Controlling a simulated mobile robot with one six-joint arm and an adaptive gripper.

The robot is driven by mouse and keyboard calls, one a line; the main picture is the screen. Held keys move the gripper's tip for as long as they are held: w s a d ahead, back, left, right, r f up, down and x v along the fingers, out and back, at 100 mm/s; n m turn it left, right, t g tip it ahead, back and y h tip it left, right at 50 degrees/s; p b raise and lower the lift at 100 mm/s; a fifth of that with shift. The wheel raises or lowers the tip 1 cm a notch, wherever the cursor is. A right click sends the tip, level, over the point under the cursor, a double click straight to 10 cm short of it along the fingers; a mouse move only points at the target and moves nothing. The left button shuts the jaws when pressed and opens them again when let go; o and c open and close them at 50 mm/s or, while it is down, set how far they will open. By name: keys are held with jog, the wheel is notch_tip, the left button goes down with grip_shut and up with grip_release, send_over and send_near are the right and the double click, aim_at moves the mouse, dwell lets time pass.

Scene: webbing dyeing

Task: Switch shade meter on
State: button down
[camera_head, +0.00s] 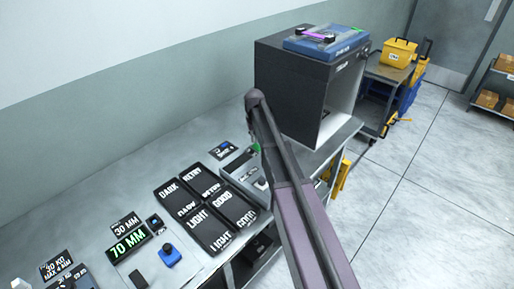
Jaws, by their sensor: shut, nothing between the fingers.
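No readable label marks the shade meter. A blue flat device (312,43) with a purple strip and a dark bar on it lies on top of the black open-fronted cabinet (283,85); it may be the meter, but I cannot tell. Its front lettering is too small to read, and I cannot make out a switch. My arm rises from the bottom edge to a rounded joint left of the cabinet. No fingers of my gripper can be made out. My arm hides part of the bench and cabinet front.
The grey bench (95,222) runs along the wall. A cart (385,72) carries a yellow box (398,53). Floor at right is clear.

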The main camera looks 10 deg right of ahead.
aim_at(255, 145)
jog(key=shift+f+b, duration=1.05)
jog(key=shift+f, duration=0.05)
dwell(0.9)
jog(key=shift+r, duration=0.1)
jog(key=shift+r+p, duration=3.45)
jog(key=shift+p, duration=0.1)
jog(key=shift+s, duration=0.1)
jog(key=s+m, duration=0.1)
jog(key=s, duration=2.8)
